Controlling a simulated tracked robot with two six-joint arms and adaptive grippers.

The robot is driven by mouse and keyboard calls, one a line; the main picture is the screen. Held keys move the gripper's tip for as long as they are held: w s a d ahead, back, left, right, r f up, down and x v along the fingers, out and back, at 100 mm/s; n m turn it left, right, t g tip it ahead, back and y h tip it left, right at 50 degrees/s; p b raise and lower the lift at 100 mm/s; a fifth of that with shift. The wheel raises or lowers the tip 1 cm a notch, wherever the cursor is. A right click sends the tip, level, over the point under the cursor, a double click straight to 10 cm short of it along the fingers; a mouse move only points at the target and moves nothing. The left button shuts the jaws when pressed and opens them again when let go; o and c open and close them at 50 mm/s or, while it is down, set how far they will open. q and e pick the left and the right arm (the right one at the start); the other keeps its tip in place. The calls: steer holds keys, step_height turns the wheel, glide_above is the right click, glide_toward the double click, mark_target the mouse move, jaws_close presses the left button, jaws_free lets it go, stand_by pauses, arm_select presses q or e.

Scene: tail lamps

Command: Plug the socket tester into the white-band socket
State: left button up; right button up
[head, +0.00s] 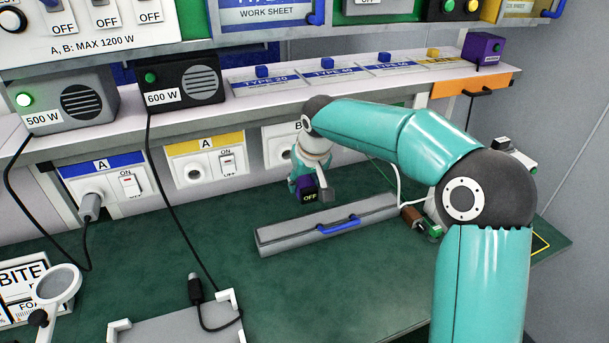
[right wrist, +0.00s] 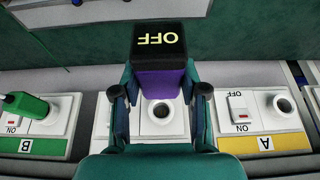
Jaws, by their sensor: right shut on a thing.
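My right gripper (head: 314,183) is shut on the socket tester (head: 308,195), a purple block with a black face reading "OFF". In the right wrist view the tester (right wrist: 160,82) sits between the two fingers (right wrist: 160,93) of the gripper. Behind it is a white socket plate (right wrist: 163,119) with a round hole, between the green-band and yellow-band sockets; its band is hidden by my gripper. The tester appears apart from the hole. In the head view this plate, marked B (head: 275,150), is partly hidden by my right arm. My left gripper is not in view.
The yellow-band A socket (head: 206,160) is empty; the blue-band A socket (head: 100,184) holds a grey plug. A green plug (right wrist: 25,104) fills the green-band socket. A grey box with a blue handle (head: 328,224) lies below my gripper. A shelf (head: 240,102) overhangs the sockets.

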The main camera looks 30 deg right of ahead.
steer(key=shift+d+r, duration=0.15)
steer(key=shift+r, duration=0.05)
stand_by(0.3)
steer(key=shift+w+d+r+p, duration=0.1)
steer(key=shift+w+r+p, duration=0.1)
steer(key=shift+w+p, duration=0.4)
steer(key=w+p, duration=0.3)
steer(key=shift+d, duration=0.35)
steer(key=shift+w+d+f+p, duration=0.15)
steer(key=shift+w+f+p, duration=0.05)
steer(key=shift+w+p, duration=0.3)
steer(key=shift+r, duration=0.1)
